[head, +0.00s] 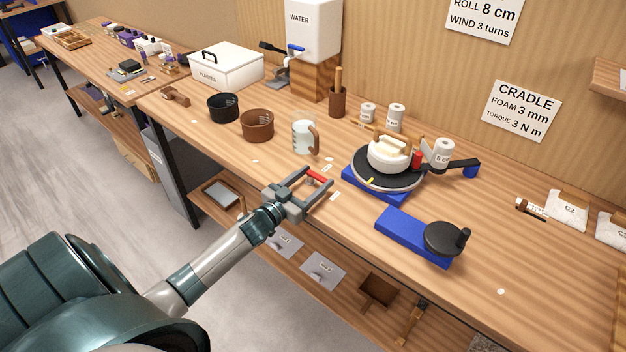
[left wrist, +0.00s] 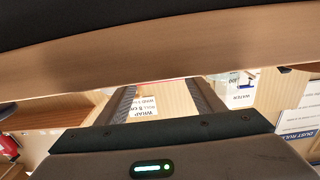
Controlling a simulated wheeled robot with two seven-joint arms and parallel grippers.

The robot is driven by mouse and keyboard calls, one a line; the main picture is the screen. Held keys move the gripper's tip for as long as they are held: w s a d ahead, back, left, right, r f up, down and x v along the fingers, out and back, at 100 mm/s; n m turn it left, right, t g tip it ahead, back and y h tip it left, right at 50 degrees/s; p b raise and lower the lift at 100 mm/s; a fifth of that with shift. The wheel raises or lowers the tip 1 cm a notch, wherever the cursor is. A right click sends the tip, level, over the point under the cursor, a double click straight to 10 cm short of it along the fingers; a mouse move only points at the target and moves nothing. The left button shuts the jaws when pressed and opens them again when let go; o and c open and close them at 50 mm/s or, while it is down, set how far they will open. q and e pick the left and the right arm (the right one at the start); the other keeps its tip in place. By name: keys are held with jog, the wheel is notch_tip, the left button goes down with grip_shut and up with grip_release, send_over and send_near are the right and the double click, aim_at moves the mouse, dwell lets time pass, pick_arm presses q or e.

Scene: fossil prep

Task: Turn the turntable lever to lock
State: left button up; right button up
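The turntable is a black disc on a blue base (head: 372,190), near the middle of the bench in the head view. A white rounded bundle (head: 388,155) with a pale strip on top sits on the disc. A black arm with a blue end (head: 470,170) sticks out to the right behind it, and a small red piece (head: 417,159) is at the disc's right edge. My left gripper (head: 328,190) is open and empty by the bench's front edge, left of the turntable and apart from it. Its spread fingers show in the left wrist view (left wrist: 160,95). My right gripper is not in view.
A blue plate with a black crank wheel (head: 443,238) lies right of the turntable, near the front edge. A mug (head: 303,138), a brown bowl (head: 257,125) and a black bowl (head: 222,108) stand to the left. White rolls (head: 396,117) stand behind. The bench's right front is mostly clear.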

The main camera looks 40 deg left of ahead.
pick_arm(q)
jog(key=o, duration=0.3)
jog(key=shift+s+a+f, duration=0.1)
jog(key=shift+s+f, duration=0.05)
jog(key=shift+s, duration=0.6)
jog(key=s+a+b, duration=0.1)
jog(key=s+b, duration=0.4)
jog(key=s, duration=1)
jog(key=shift+s+a, duration=0.2)
jog(key=shift+s, duration=0.2)
